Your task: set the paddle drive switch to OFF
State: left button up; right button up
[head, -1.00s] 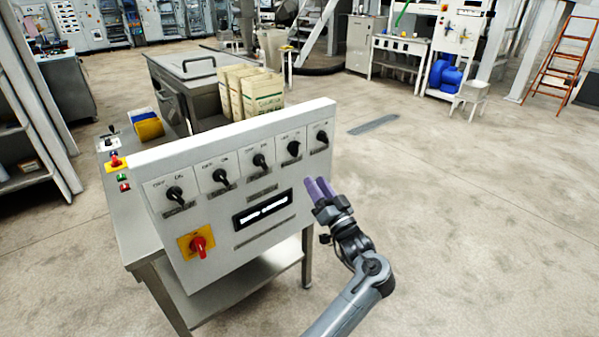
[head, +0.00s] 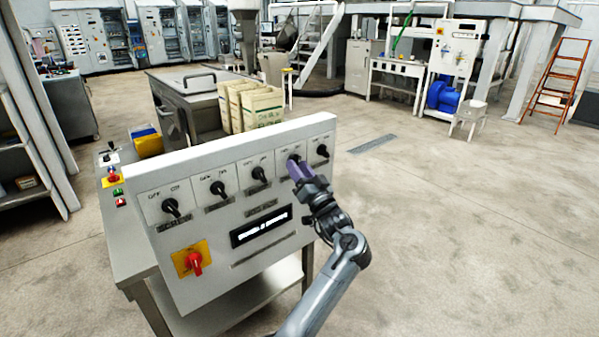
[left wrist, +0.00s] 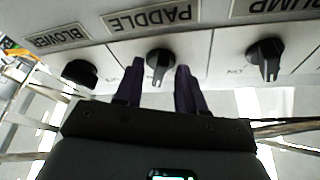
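The paddle drive switch is a black rotary knob (head: 293,159), fourth from the left on the white sloping panel (head: 215,240). In the left wrist view this knob (left wrist: 160,64) sits beside the PADDLE label, which appears upside down. My left gripper (head: 295,170) is at the panel, in front of this knob. In the left wrist view its two purple fingers (left wrist: 160,82) are apart, one on each side of the knob, with a visible gap on both sides. The knob's setting cannot be read clearly. My right gripper is not in view.
The pump knob (left wrist: 265,58) and blower knob (left wrist: 79,73) flank the paddle knob. Two more black knobs and a red switch on a yellow plate (head: 194,262) are further left. Open floor lies to the right.

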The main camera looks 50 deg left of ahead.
pick_arm(q)
grip_shut()
dwell(0.3)
jog(key=shift+w+n+g+b, duration=0.15)
jog(key=shift+n+g+b, duration=1.2)
jog(key=shift+n, duration=0.85)
jog(key=shift+w+n+g+b, duration=0.1)
jog(key=shift+n+g+b, duration=0.8)
jog(key=shift+n+b, duration=1.05)
jog(key=shift+w+n+g+b, duration=0.15)
jog(key=shift+n+g+b, duration=1.1)
jog(key=shift+n, duration=1.2)
grip_release()
jog(key=shift+a, duration=0.1)
